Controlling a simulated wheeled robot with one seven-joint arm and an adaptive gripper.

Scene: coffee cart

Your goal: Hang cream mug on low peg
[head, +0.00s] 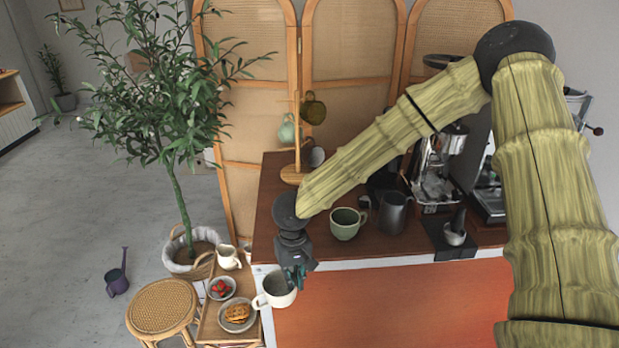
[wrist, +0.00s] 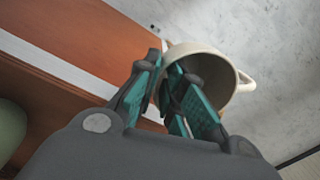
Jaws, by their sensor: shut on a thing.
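The cream mug (head: 279,290) is at my gripper (head: 295,277), in front of the cart's front left corner in the head view. In the wrist view my gripper (wrist: 175,108) is shut on the wall of the cream mug (wrist: 213,58), with fingers inside and outside the rim. The mug is tilted, and its handle sticks out to the right there. The wooden mug tree (head: 298,140) stands at the back left of the counter. An olive mug (head: 313,108) and a light green mug (head: 288,131) hang on it, and a white mug (head: 317,156) shows low beside it. My arm hides part of that area.
A green cup (head: 346,223) and a grey pitcher (head: 392,212) stand on the dark counter (head: 268,215), with the espresso machine (head: 437,175) to the right. A small table with a creamer (head: 229,258) and plates is at the left. A potted tree (head: 178,190) stands behind it.

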